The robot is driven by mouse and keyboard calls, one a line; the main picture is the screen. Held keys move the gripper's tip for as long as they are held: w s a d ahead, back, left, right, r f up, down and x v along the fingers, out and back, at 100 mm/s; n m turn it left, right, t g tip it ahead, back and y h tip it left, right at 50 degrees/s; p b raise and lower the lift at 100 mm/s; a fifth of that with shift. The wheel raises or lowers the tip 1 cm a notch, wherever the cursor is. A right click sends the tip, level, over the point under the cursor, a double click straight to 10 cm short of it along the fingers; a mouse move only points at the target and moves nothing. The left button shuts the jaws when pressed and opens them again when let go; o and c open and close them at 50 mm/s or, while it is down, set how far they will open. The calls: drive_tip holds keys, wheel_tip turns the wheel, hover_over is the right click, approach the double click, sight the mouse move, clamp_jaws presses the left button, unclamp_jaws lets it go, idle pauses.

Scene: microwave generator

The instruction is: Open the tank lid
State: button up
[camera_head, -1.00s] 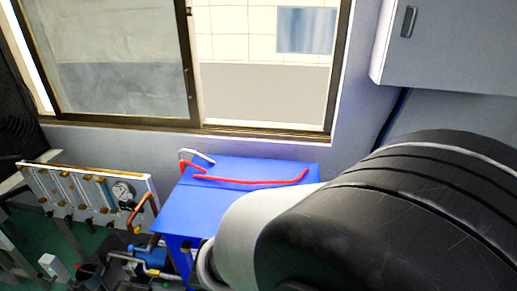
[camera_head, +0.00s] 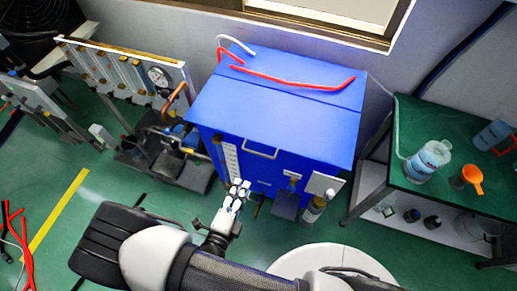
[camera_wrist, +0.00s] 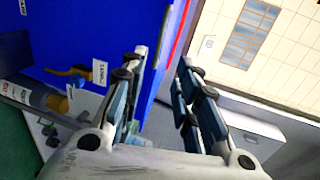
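The blue tank (camera_head: 262,130) stands against the wall under the window in the head view. Its flat blue lid (camera_head: 270,106) is down, with a pale bar handle (camera_head: 262,152) near the front edge. Red hoses (camera_head: 290,83) lie across the back of the top. My gripper (camera_head: 236,192) is below and in front of the tank's front left side, apart from the handle. In the wrist view my gripper (camera_wrist: 160,85) shows two fingers spread with an empty gap, and the blue tank wall (camera_wrist: 110,30) fills the left.
A green-topped bench (camera_head: 410,120) with bottles and an orange funnel (camera_head: 472,177) stands right of the tank. A gauge panel (camera_head: 125,68) and pump equipment stand left.

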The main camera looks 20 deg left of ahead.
sight(258, 153)
drive_tip(key=b+x, duration=0.2)
drive_tip(key=x, duration=1.4)
drive_tip(key=shift+w+d+f+b, duration=0.1)
drive_tip(key=shift+w+d+b, duration=0.05)
drive_tip(key=shift+w+b, duration=0.2)
drive_tip(key=shift+s, duration=0.1)
clamp_jaws()
